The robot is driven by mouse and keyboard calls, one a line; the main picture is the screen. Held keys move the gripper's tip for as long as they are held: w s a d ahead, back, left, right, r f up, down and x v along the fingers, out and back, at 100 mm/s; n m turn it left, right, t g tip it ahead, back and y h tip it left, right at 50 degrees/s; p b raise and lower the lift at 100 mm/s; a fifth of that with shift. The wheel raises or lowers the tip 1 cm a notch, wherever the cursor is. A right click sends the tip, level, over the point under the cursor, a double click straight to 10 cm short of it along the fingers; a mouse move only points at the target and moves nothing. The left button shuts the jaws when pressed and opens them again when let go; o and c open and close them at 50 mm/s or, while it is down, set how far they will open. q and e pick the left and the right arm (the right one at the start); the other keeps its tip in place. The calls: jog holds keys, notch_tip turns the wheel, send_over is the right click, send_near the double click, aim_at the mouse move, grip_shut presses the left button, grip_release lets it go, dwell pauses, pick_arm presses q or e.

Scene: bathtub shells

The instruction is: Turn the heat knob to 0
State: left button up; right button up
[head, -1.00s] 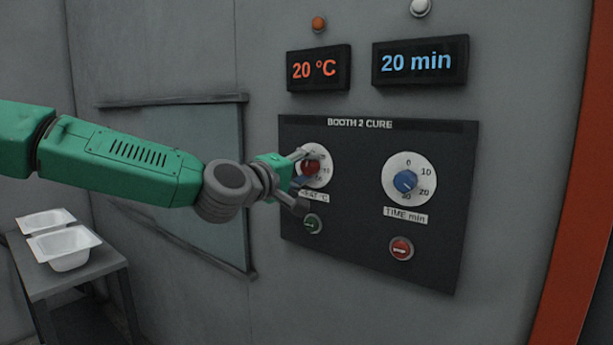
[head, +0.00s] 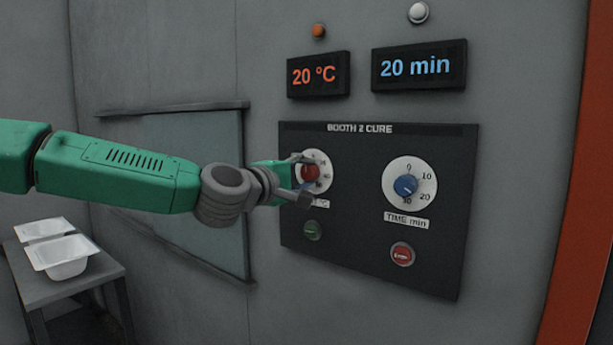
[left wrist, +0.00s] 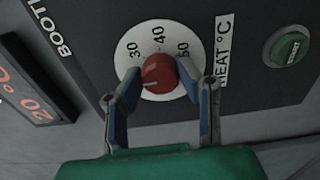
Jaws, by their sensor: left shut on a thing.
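The red heat knob (head: 310,173) sits on a white numbered dial (head: 324,161) at the left of the dark control panel. My left gripper (head: 308,177) is shut on the knob, reaching in from the left. In the left wrist view the fingers (left wrist: 159,78) hold the red knob (left wrist: 157,70) from both sides. The marks 30, 40 and 50 show on the dial there; the rest is hidden. The knob's exact setting is hard to read. The orange display (head: 317,75) reads 20 °C. My right gripper is not in view.
A blue time knob (head: 405,186) is right of the heat dial, under a 20 min display (head: 419,65). A green button (head: 312,231) is below the heat knob, a red button (head: 402,254) below the time knob. White tubs (head: 66,256) stand on a table at left.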

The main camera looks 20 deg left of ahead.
pick_arm(q)
jog(key=o, duration=1.1)
jog(key=shift+s+f, duration=0.1)
jog(key=shift+f, duration=0.4)
jog(key=shift+o, duration=0.2)
jog(key=shift+a+r, duration=0.1)
jog(key=shift+r, duration=0.05)
jog(key=shift+s+a+r, duration=0.15)
jog(key=shift+s+a, duration=0.1)
jog(key=shift+s, duration=0.2)
jog(key=v, duration=1)
jog(key=shift+s, duration=0.35)
jog(key=shift+a+f, duration=0.15)
jog(key=shift+f, duration=0.05)
